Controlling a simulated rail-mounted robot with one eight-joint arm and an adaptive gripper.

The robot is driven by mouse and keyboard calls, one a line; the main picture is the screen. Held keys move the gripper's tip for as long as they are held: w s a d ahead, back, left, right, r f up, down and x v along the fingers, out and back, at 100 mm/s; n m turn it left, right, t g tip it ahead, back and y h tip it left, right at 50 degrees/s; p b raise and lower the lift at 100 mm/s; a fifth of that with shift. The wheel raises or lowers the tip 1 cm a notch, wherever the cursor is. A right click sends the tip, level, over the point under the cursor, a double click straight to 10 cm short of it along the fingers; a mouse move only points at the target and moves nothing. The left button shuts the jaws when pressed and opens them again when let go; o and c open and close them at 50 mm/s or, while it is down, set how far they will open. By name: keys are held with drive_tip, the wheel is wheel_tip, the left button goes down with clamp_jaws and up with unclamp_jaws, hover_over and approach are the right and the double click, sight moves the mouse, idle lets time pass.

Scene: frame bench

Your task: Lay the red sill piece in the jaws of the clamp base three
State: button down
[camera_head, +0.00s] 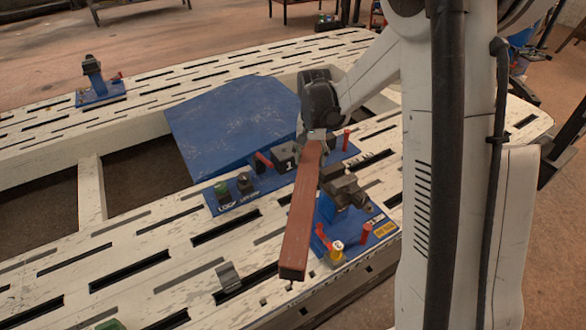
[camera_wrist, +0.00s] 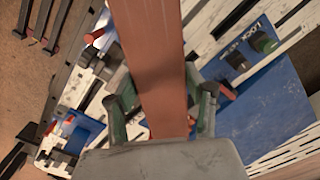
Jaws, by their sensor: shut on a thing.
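The red sill piece (camera_head: 302,215) is a long reddish-brown bar. My gripper (camera_head: 317,136) is shut on its far end, and the bar reaches toward the front of the bench. In the wrist view the sill piece (camera_wrist: 155,45) runs up between the fingers of my gripper (camera_wrist: 163,112). Below and beside the bar are two blue clamp bases: one marked 1 (camera_head: 227,204), and one at the right (camera_head: 383,232) with dark jaws (camera_head: 346,190) and red handles. The bar partly hides both. I cannot read which base is number three.
A slotted, worn white bench frame (camera_head: 150,245) lies under everything, with open gaps at left. A sloped blue panel (camera_head: 230,125) is behind the clamps. Another blue clamp base (camera_head: 101,94) stands at the far left. A grey bracket (camera_head: 228,277) stands near the front.

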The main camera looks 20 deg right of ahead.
drive_tip(key=w+d+m, duration=0.2)
drive_tip(key=d+m, duration=0.3)
drive_tip(key=d, duration=0.1)
drive_tip(key=w+d+m+p, duration=0.1)
drive_tip(key=w+d+m, duration=0.1)
drive_tip(key=d+m, duration=0.3)
drive_tip(key=shift+w+d+r, duration=0.2)
drive_tip(key=shift+w+d, duration=0.2)
drive_tip(key=shift+d, duration=0.85)
wheel_tip(320, 180, down, 9)
drive_tip(key=b, duration=0.6)
drive_tip(key=shift+r, duration=0.2)
drive_tip(key=c, duration=0.9)
unclamp_jaws()
drive_tip(key=shift+o, duration=0.6)
